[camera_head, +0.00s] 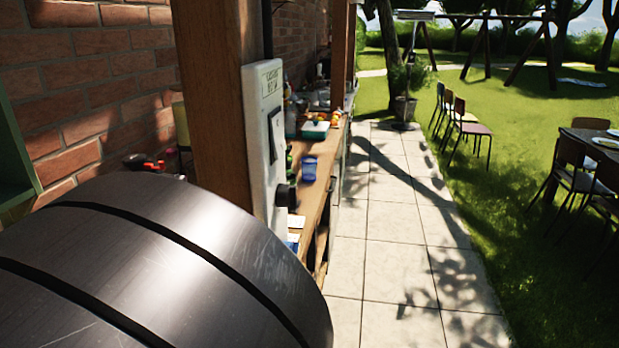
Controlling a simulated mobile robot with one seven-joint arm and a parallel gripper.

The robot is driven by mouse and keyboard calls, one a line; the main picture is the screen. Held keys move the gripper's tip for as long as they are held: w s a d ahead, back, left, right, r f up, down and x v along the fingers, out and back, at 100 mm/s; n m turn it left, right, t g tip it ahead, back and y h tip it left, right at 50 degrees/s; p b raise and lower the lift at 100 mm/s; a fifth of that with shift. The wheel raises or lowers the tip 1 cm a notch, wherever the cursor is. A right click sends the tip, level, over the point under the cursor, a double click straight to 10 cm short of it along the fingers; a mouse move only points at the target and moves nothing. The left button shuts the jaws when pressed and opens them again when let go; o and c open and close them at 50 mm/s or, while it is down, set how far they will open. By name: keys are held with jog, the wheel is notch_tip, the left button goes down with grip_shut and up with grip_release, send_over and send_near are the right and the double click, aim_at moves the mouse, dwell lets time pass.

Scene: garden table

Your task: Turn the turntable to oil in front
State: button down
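I cannot make out a turntable or an oil bottle in the head camera view. A wooden counter (322,197) runs along the brick wall, partly hidden behind a wooden post. A blue cup (309,168) stands on it. Farther back on the counter are a green-and-white container (315,130) and small orange and red items, too small to tell apart. My gripper is not in view. The lower left of the view is blocked at close range.
The wooden post (218,110) carries a pale panel (264,150) with a dark knob. A paved path (392,235) beside the counter is clear. Several chairs (467,128) stand on the grass at right, with a dark table (597,140) near the right edge.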

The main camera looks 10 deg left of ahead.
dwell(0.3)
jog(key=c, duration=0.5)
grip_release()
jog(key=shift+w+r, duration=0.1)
